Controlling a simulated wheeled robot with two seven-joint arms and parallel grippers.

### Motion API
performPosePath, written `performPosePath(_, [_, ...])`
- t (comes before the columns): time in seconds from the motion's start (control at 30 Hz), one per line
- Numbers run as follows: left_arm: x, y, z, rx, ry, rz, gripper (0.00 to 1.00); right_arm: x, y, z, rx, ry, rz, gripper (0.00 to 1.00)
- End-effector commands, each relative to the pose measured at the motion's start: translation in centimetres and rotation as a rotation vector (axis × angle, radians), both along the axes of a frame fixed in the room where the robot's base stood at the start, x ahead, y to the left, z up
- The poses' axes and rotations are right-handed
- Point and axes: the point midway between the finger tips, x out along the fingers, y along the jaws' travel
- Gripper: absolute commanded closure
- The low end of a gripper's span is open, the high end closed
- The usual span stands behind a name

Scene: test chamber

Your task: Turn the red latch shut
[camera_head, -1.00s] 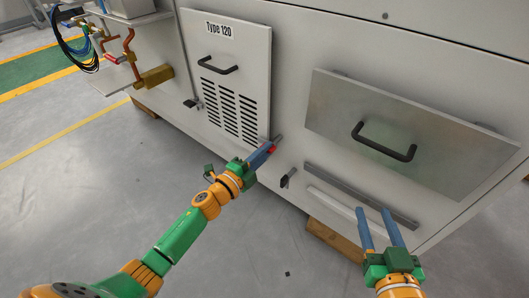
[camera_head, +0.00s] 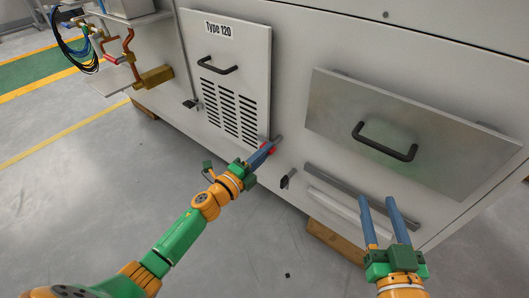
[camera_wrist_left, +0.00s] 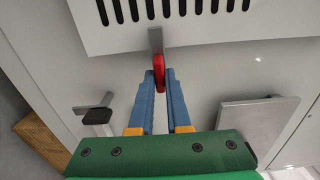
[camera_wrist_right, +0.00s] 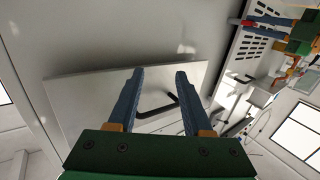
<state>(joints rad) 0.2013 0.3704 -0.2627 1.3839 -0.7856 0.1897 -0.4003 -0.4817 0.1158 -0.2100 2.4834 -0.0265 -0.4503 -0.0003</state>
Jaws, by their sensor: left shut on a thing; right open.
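The red latch (camera_head: 272,151) is at the lower right corner of the vented Type 120 panel (camera_head: 231,60). In the left wrist view the red latch (camera_wrist_left: 159,72) is between the blue fingers, with a grey bar (camera_wrist_left: 155,40) reaching up over the panel's lower edge. My left gripper (camera_head: 270,146) is shut on the latch, and its fingers hide part of it. My right gripper (camera_head: 377,201) is open and empty, in front of the lower right of the cabinet, apart from the plate with the black handle (camera_head: 385,151).
Black latches stand on the cabinet at the panel's left (camera_head: 190,103) and to the right of my left gripper (camera_head: 287,179). A grey rail (camera_head: 350,192) runs below the handled plate. Pipes with a brass block (camera_head: 154,77) are at the upper left.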

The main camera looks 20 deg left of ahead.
Motion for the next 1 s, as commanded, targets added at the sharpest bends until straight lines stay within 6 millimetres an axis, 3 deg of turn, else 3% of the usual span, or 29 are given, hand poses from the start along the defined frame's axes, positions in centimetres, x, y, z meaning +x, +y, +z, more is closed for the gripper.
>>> performPosePath(0.03, [0.0,0.0,-0.1,0.003,0.001,-0.001,0.77,0.0,0.0,0.0,0.0,0.0,0.0,0.5])
performPosePath(0.1, [0.0,0.0,-0.1,0.002,0.002,-0.001,0.58,0.0,0.0,0.0,0.0,0.001,0.0,0.5])
performPosePath(0.13, [0.0,0.0,-0.1,0.002,0.002,-0.001,0.55,0.0,0.0,0.0,0.0,0.001,0.0,0.5])
performPosePath(0.47, [-0.2,0.1,0.0,0.0,0.001,0.0,0.55,0.0,0.0,0.0,-0.002,0.007,-0.001,0.5])
performPosePath(0.67, [-2.1,0.8,0.1,0.0,0.003,0.0,0.55,-0.7,-0.8,-3.9,-0.046,0.218,-0.019,0.5])
performPosePath(0.8, [-4.2,1.5,0.1,0.0,0.003,0.0,0.55,-2.2,-1.5,-7.2,-0.083,0.401,-0.031,0.5])
performPosePath(1.0, [-6.3,2.3,0.0,0.0,0.003,0.0,0.55,-4.2,-2.3,-10.3,-0.117,0.581,-0.043,0.5])
